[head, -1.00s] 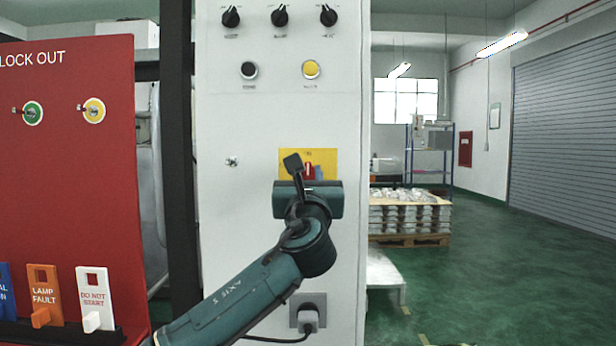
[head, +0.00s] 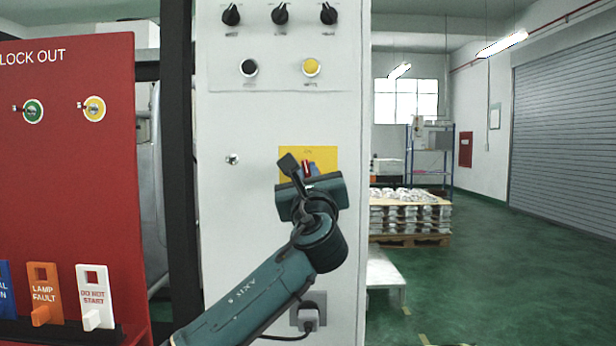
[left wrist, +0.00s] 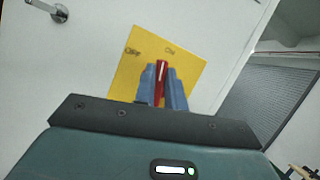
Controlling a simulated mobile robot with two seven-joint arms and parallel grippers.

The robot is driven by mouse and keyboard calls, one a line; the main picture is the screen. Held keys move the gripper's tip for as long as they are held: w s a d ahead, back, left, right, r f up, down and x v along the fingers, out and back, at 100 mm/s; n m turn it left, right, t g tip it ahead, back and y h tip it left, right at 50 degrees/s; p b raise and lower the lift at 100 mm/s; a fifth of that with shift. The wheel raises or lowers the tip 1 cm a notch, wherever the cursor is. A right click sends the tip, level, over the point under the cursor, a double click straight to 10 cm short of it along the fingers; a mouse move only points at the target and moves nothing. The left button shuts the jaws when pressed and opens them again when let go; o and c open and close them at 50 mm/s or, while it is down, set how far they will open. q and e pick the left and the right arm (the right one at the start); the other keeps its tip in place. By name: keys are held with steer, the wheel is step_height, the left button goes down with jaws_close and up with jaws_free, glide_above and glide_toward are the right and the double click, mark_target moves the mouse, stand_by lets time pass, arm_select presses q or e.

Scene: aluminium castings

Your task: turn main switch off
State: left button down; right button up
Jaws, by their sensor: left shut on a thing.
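The main switch has a red handle (head: 306,168) on a yellow plate (head: 326,156) on the white cabinet front. In the left wrist view the plate (left wrist: 190,62) looks tilted and bears "OFF" at its upper left and "ON" at its top. My left gripper (head: 308,170) is shut on the red handle. In the left wrist view its blue fingers stand on both sides of the handle (left wrist: 160,84), which points up toward the "ON" side in that picture. In the head view the handle leans slightly left. Its base is hidden by the fingers. My right gripper is not in view.
Above are black knobs (head: 280,14), a black button (head: 249,68) and a yellow button (head: 311,67). A small lock (head: 232,160) sits left of the plate. A plugged socket (head: 308,313) is below. The red lockout board (head: 70,180) with tags stands left.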

arm_select(q)
steer(key=n+y, duration=0.1)
steer(key=n, duration=0.2)
steer(key=n+g+y, duration=0.1)
steer(key=n+y, duration=0.1)
steer(key=n, duration=0.1)
steer(key=shift+a+f+n+g+y+p, duration=0.1)
steer(key=shift+n+g+y+p, duration=0.35)
steer(key=shift+n, duration=1.15)
steer(key=shift+a+f+n+g+y+p, duration=0.1)
steer(key=shift+n+g+y, duration=0.55)
steer(key=shift+n, duration=0.95)
steer(key=c, duration=1.5)
jaws_free()
steer(key=shift+o, duration=0.2)
